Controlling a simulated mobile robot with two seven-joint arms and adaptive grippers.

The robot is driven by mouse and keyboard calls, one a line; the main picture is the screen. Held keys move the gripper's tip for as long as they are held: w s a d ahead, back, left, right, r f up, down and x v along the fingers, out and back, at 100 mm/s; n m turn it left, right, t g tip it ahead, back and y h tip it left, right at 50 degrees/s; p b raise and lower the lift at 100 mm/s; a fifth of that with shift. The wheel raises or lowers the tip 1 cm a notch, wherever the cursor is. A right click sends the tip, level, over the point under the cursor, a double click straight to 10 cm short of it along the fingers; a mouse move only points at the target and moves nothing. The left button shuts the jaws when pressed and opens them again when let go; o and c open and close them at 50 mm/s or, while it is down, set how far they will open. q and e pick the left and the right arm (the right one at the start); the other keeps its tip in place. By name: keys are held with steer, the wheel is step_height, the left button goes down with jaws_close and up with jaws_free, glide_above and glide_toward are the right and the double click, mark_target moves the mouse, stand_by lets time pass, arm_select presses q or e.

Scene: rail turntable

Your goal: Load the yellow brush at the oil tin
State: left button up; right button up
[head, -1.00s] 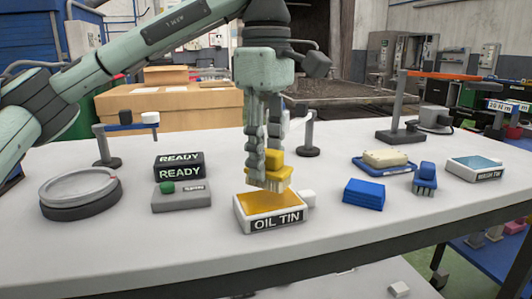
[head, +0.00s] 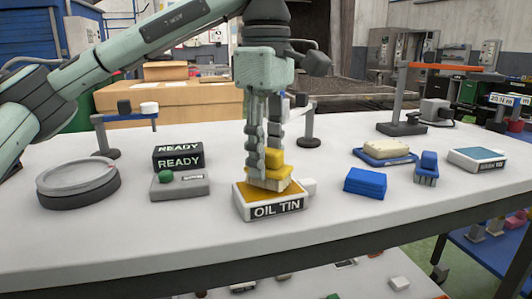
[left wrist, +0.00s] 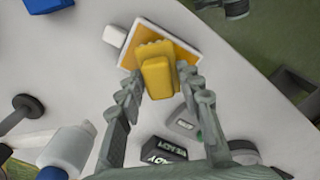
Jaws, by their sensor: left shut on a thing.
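The yellow brush (head: 274,164) is held upright between the fingers of my left gripper (head: 265,160), with its bristles down. The oil tin (head: 270,208) is a white tray with an amber surface and a black label, on the table below the gripper. The brush's bristle end is at the amber surface, and I cannot tell exactly how deep. In the left wrist view the brush (left wrist: 157,78) sits between both fingers over the tin (left wrist: 188,52). My right gripper is not in view.
A blue block (head: 365,181), a blue brush (head: 427,168), a sponge on a blue tray (head: 372,157) and another tin (head: 478,159) stand to the right. A READY display (head: 178,157), a green-button box (head: 181,185) and a round turntable (head: 78,184) stand to the left.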

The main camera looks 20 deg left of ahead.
arm_select(q)
steer(key=shift+f+b, duration=0.3)
steer(key=shift+f, duration=0.2)
stand_by(0.6)
steer(key=shift+f, duration=0.1)
stand_by(0.9)
